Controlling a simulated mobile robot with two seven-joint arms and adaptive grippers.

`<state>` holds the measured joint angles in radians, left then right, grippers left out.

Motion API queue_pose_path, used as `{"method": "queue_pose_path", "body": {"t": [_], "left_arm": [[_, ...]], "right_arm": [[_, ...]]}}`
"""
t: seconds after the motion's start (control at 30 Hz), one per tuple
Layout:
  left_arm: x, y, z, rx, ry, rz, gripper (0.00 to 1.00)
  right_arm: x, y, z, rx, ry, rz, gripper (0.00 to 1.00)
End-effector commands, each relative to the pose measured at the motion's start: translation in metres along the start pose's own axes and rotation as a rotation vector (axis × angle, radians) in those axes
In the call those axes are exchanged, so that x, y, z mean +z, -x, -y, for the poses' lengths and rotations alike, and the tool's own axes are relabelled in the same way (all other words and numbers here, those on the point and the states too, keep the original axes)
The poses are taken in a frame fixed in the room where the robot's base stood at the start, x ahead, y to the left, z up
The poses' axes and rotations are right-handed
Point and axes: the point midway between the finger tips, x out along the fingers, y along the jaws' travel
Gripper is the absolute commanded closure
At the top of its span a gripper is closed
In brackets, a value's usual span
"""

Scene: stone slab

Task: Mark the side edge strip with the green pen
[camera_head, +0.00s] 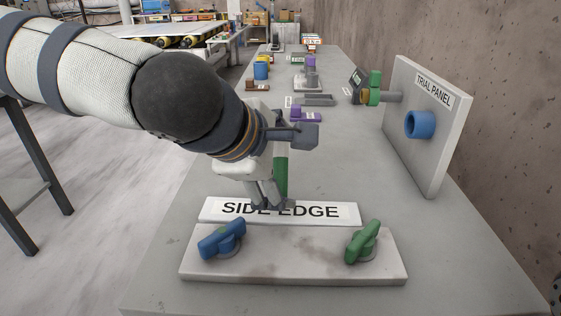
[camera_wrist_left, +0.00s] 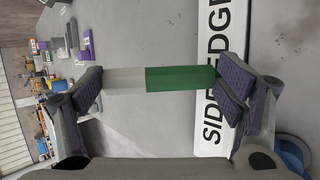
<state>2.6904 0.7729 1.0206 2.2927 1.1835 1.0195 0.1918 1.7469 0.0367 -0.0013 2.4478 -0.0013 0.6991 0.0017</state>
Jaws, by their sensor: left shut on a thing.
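My left gripper (camera_head: 283,166) hangs over the white strip lettered SIDE EDGE (camera_head: 335,213). It is shut on the green pen (camera_head: 281,176), which has a pale upper part and a green lower part. The pen stands about upright between an upper and a lower finger. The left wrist view shows the pen (camera_wrist_left: 180,79) reaching from one finger pad to the other of the left gripper (camera_wrist_left: 160,82). The lower finger covers part of the lettering; whether it or the pen touches the strip cannot be told. No pen mark shows. My right gripper is out of view.
In front of the strip lies a stone slab (camera_head: 295,263) with a blue clamp (camera_head: 222,239) and a green clamp (camera_head: 362,242). A TRIAL PANEL board (camera_head: 432,150) stands at right. Several small objects, including a purple block (camera_head: 306,117), line the far table.

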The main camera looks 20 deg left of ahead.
Motion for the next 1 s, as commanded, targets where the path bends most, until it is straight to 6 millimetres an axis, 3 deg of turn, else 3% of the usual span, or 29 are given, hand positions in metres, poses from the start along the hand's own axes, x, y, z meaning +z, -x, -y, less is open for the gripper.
{"method": "queue_pose_path", "body": {"t": [1.0], "left_arm": [[-0.0024,-0.0081,0.0081,0.000,-0.001,0.000,0.39]], "right_arm": [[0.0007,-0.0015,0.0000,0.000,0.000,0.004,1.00]]}}
